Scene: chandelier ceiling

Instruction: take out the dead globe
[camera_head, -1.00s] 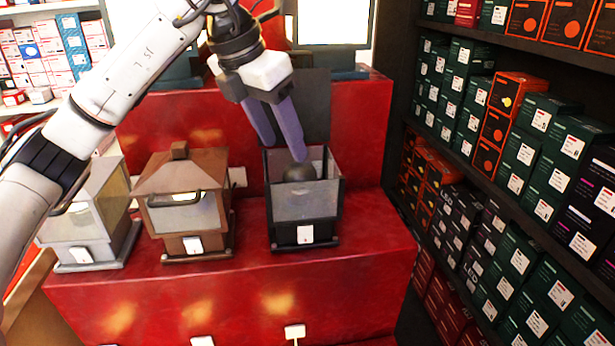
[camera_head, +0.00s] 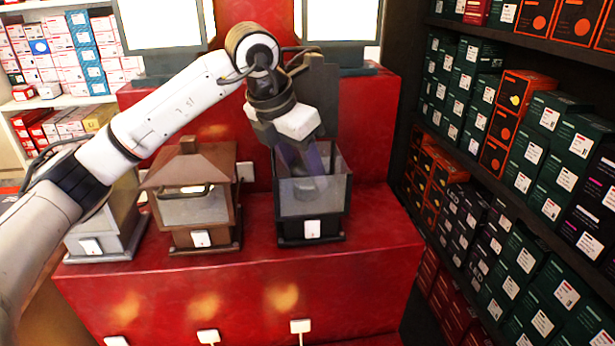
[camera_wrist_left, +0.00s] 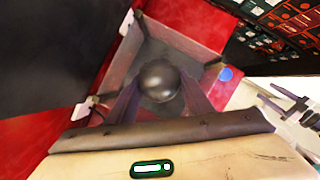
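The dark, round globe (camera_wrist_left: 159,81) sits inside the black lantern (camera_head: 312,200), whose glass walls stand open at the top with the dark lid (camera_head: 324,90) raised behind. My left gripper (camera_head: 306,176) reaches down into the lantern from above. In the left wrist view its two fingers stand apart, one on each side of the globe; I cannot tell whether they touch it. In the head view the fingers and glass mostly hide the globe.
A brown lantern (camera_head: 193,200) with a peaked roof and a grey lantern (camera_head: 108,225) stand to the left on the red stepped counter (camera_head: 350,270). Dark shelves of boxes (camera_head: 520,160) rise close on the right. Several white tags hang along the counter front.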

